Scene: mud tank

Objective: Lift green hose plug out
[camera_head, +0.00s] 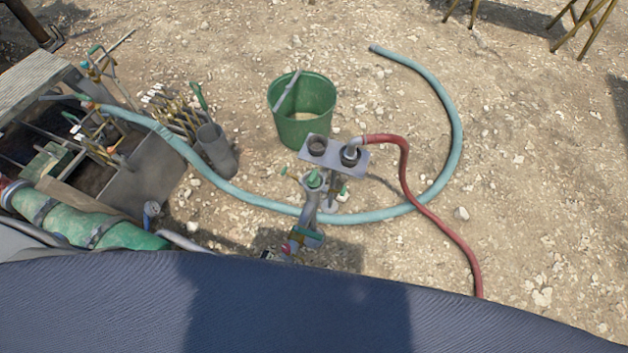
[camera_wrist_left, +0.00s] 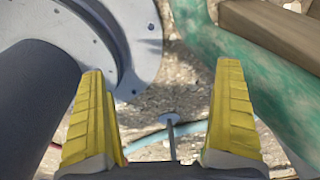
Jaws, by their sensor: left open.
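A green plug-like piece (camera_head: 314,178) sits in the mouth of a grey upright pipe in the middle of the head view; I cannot tell for sure that it is the hose plug. A pale green-blue hose (camera_head: 445,100) curves around behind and right of it, passing by its stand. A metal plate (camera_head: 333,141) with two sockets stands just behind. My left gripper (camera_wrist_left: 162,115) shows only in the left wrist view. Its yellow fingers are wide apart, with no plug between them. My right gripper is not in view.
A red hose (camera_head: 405,180) runs from the plate's right socket. A green bucket (camera_head: 318,130) stands behind. Racks of tools (camera_head: 180,110) and a green cylinder (camera_head: 110,235) are at left. A grey flange (camera_wrist_left: 140,45) and green pipe (camera_wrist_left: 225,50) flank the left gripper. Gravel ground right is mostly clear.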

